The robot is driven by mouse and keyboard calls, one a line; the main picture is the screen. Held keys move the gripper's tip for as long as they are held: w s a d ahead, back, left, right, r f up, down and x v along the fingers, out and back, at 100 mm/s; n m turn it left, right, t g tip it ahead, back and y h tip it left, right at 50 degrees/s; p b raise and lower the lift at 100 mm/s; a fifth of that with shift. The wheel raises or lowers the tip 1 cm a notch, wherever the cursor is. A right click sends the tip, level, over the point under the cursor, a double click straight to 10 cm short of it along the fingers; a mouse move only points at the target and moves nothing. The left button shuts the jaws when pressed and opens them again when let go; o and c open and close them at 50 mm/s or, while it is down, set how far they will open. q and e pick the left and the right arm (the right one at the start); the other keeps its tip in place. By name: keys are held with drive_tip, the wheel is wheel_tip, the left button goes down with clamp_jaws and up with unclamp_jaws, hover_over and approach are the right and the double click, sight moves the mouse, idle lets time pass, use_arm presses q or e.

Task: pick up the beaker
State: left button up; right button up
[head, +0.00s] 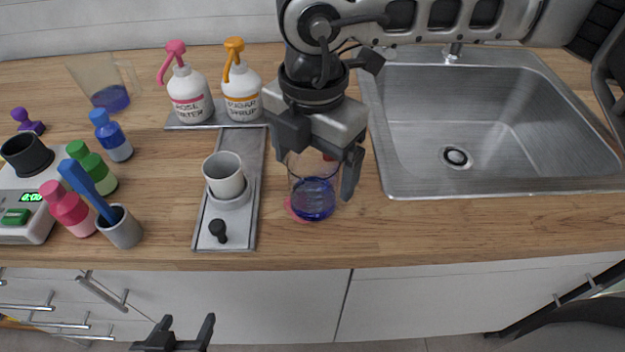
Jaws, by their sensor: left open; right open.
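The beaker (312,198) is clear glass with blue liquid in its lower part. It stands upright on the wooden counter, left of the sink. My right gripper (320,172) comes down from above with its jaws open. Its two fingers appear on either side of the beaker's upper part, and the gripper hides part of the rim. I cannot tell whether the fingers touch the glass. My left gripper (180,335) is open and empty at the bottom edge of the view, in front of the drawers and below the counter.
A metal stand with a white cup (224,175) is just left of the beaker. Pump bottles (190,92) (242,94) stand behind it. A jug (108,88), small bottles (110,134) and a scale (22,205) are farther left. The sink (480,120) is on the right. Counter in front is clear.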

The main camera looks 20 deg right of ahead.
drive_tip(key=c, duration=1.2)
drive_tip(key=shift+r, duration=0.1)
